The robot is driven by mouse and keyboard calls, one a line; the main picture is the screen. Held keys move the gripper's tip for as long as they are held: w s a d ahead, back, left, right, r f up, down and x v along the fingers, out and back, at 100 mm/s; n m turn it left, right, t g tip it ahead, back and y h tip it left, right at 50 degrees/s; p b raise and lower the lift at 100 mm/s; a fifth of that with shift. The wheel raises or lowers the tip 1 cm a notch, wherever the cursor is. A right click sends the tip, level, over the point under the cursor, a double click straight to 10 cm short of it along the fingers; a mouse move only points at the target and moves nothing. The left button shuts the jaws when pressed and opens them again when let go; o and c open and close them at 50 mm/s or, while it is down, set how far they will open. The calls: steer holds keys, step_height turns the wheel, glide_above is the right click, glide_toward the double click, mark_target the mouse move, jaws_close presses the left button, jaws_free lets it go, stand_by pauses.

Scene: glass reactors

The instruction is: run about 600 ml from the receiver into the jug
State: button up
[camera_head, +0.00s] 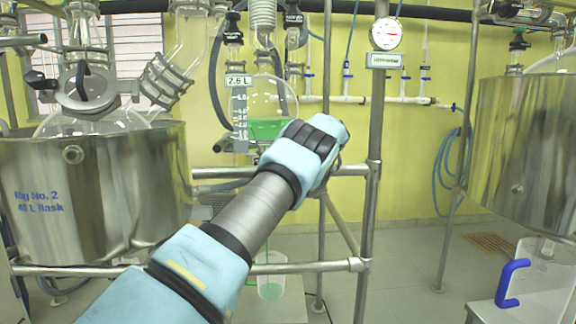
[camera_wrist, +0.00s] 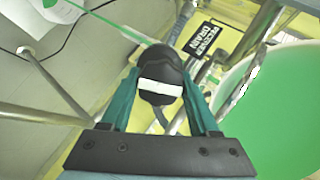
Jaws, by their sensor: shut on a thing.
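The receiver (camera_head: 262,110) is a round glass flask on the frame with green liquid in its lower part; a tag beside it reads 2.6 L. Its green side fills the right of the wrist view (camera_wrist: 275,115). My gripper (camera_wrist: 160,85) is shut on the black drain handle (camera_wrist: 161,68) with a white strip, beside a sign reading RECEIVER DRAIN (camera_wrist: 205,42). In the head view my wrist hides the handle.
Steel pots stand left (camera_head: 95,190) and right (camera_head: 525,150). Steel frame tubes (camera_head: 367,200) surround my arm. A clear vessel with a blue handle (camera_head: 513,283) is at the lower right. The floor between is mostly clear.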

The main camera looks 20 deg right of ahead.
steer(key=shift+f, duration=0.1)
steer(key=o, duration=1.4)
steer(key=b+v, duration=0.1)
steer(key=v, duration=0.6)
steer(key=shift+s+r, duration=0.15)
steer(key=shift+r, duration=0.05)
steer(key=shift+d, duration=0.1)
